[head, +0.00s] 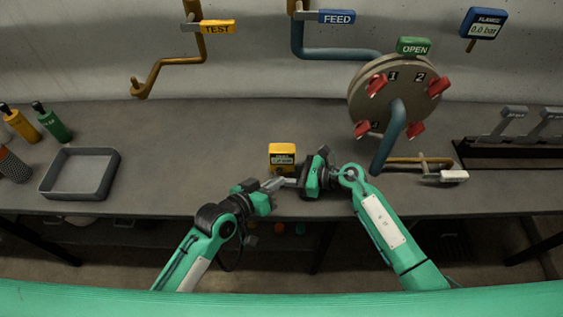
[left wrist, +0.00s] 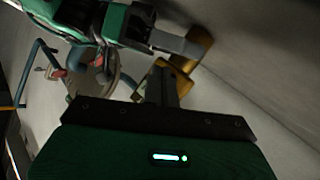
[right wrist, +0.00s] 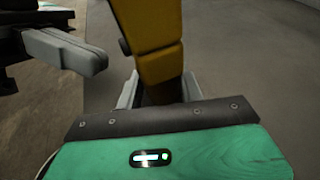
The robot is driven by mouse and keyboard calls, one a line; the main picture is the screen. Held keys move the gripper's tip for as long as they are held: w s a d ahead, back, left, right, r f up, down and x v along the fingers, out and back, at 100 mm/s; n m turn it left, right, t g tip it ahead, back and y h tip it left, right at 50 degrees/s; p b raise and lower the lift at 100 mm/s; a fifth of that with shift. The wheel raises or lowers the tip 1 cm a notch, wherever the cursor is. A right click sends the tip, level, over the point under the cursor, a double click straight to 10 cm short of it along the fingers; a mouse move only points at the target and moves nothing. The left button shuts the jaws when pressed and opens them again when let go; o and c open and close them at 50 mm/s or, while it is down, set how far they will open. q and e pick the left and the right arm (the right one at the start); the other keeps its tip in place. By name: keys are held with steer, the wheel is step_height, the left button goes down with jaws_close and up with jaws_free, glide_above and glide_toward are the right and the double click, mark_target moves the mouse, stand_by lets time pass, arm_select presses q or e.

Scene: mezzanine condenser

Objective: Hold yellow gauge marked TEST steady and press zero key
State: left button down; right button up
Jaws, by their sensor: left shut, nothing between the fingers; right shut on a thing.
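The yellow gauge (head: 282,148) stands near the bench's front edge in the head view, its label and dark display too small to read. My right gripper (head: 292,181) comes from the right and is shut on the gauge's lower part. In the right wrist view the yellow gauge body (right wrist: 152,55) rises between its fingers. My left gripper (head: 276,184) is shut and empty, its tips just in front of the gauge. In the left wrist view its closed fingers (left wrist: 160,84) overlap the gauge (left wrist: 180,76); I cannot tell whether they touch it.
A grey tray (head: 112,178) and several bottles stand at the left. A yellow TEST pipe (head: 200,45) and a blue FEED pipe (head: 297,35) hang behind. A round plate with red handles (head: 360,90) stands at the right. The bench between tray and gauge is clear.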

arm_select(q)
steer(key=shift+w, duration=0.2)
steer(key=shift+w, duration=0.3)
steer(key=shift+w, duration=0.2)
stand_by(0.6)
steer(key=shift+s, duration=0.7)
steer(key=s, duration=0.6)
stand_by(0.3)
